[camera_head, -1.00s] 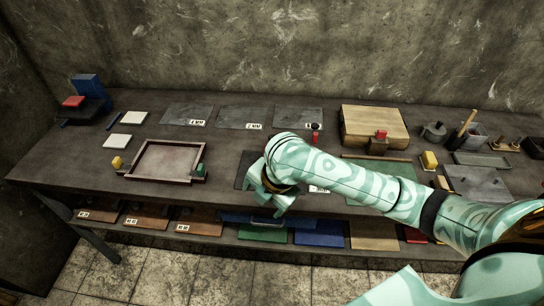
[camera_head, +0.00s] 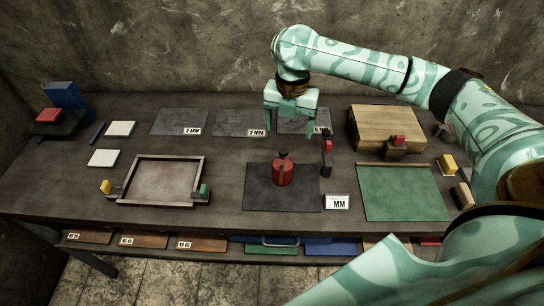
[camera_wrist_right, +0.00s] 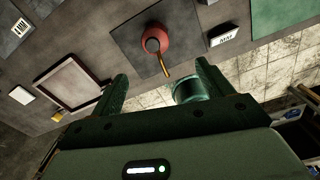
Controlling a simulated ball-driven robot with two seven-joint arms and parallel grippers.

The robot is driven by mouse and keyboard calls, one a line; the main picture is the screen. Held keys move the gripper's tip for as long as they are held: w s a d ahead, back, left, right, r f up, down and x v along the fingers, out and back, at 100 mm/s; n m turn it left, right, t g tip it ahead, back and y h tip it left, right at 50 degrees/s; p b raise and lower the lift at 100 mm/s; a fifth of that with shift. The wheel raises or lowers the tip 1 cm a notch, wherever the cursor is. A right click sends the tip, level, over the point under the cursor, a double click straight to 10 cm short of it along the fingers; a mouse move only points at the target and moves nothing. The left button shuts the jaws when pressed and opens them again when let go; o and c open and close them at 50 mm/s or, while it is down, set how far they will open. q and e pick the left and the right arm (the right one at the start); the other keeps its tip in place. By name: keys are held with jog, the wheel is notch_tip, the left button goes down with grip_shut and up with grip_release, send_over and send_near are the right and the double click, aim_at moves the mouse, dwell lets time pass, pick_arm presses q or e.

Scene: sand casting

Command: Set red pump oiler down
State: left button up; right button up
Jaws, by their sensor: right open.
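The red pump oiler (camera_head: 283,172) stands upright on a dark square plate (camera_head: 256,198) in the middle of the table. It has a dark cap and a brownish spout. In the right wrist view the oiler (camera_wrist_right: 157,44) also stands on the plate, beyond the fingertips and apart from them. My right gripper (camera_head: 290,128) is open and empty, raised behind the oiler with its fingers pointing down. Its two fingers (camera_wrist_right: 160,75) show in the wrist view with nothing between them. My left gripper is not in view.
A label card (camera_head: 337,202) and a green mat (camera_head: 403,192) lie right of the plate. A small red-and-black tool (camera_head: 326,155) stands close by the right gripper. A wooden box (camera_head: 386,124) is behind. A framed tray (camera_head: 160,158) lies left.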

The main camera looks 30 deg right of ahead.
aim_at(285, 153)
jog(key=f+b, duration=0.4)
jog(key=f, duration=0.6)
jog(key=shift+w, duration=0.2)
jog(key=shift+a+f+b, duration=0.1)
jog(key=shift+f+b, duration=0.25)
jog(key=shift+f, duration=0.45)
jog(key=f, duration=0.1)
jog(key=f+b, duration=0.1)
jog(key=f, duration=0.1)
jog(key=f+b, duration=0.1)
jog(key=shift+w+a+f, duration=0.2)
jog(key=shift+a+f, duration=0.1)
jog(key=shift+f, duration=0.05)
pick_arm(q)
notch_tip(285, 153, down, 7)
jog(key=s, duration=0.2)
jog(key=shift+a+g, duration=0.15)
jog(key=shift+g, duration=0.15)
pick_arm(e)
jog(key=shift+r, duration=0.1)
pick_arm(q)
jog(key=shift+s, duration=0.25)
pick_arm(e)
jog(key=c, duration=1.3)
